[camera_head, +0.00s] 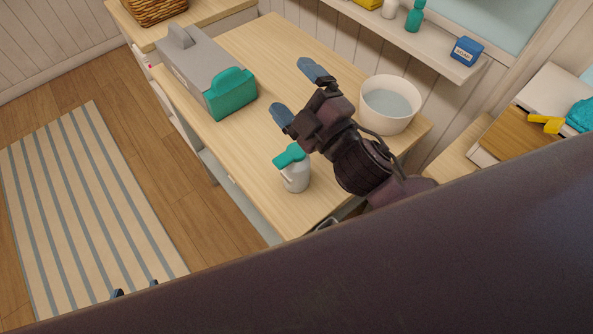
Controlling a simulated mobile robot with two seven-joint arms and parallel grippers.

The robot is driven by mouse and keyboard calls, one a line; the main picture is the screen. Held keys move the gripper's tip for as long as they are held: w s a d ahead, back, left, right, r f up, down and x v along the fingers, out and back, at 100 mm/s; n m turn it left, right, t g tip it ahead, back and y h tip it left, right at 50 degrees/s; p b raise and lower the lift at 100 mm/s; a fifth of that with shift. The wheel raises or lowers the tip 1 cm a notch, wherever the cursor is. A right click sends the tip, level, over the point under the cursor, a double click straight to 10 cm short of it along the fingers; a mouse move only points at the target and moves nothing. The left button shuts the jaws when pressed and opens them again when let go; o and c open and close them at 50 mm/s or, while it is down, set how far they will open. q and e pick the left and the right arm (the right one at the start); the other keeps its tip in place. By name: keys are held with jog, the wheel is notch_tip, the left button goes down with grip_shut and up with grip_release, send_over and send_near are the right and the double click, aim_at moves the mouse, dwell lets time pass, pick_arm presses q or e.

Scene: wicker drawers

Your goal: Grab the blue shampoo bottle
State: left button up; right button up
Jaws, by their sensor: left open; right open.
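No plainly blue bottle shows. A pale grey-white bottle (296,178) with a teal top stands upright near the front of the wooden counter (262,42). A small teal bottle (414,17) stands on the wall shelf. I cannot tell which is the shampoo. My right gripper (298,92) is open and empty above the counter, its blue-grey fingertips pointing up-left.
A grey caddy with a teal end (195,62) stands on the counter's left. A white bowl (389,104) is right of my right gripper. A blue box (467,51) is on the shelf (445,61). My dark body hides the bottom. A striped rug (85,215) lies left.

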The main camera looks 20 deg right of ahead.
jog(key=s+a+r+n+g+y, duration=0.2)
jog(key=a+r+n+g+y, duration=0.1)
jog(key=a+r+n+y, duration=0.6)
jog(key=s+a+f+n+g+y, duration=0.1)
jog(key=s+a+n+g+y, duration=0.2)
jog(key=n+g, duration=0.6)
jog(key=s+a+f+n+g+y, duration=0.15)
jog(key=s+a+n+g, duration=0.35)
jog(key=n, duration=0.6)
jog(key=n+g+h, duration=0.2)
jog(key=n+h, duration=1.4)
jog(key=h, duration=0.4)
send_over(295, 151)
jog(key=f, duration=0.7)
jog(key=a+f, duration=0.1)
jog(key=f, duration=0.3)
jog(key=shift+s+p, duration=0.3)
jog(key=shift+p, duration=0.05)
jog(key=shift+w+d+f+n+h, duration=0.15)
jog(key=shift+d+n+h, duration=0.1)
jog(key=shift+n, duration=0.05)
jog(key=shift+w+d+f, duration=0.1)
jog(key=shift+f, duration=2.5)
jog(key=shift+d+f, duration=0.1)
jog(key=shift+f, duration=2.5)
jog(key=shift+c, duration=0.3)
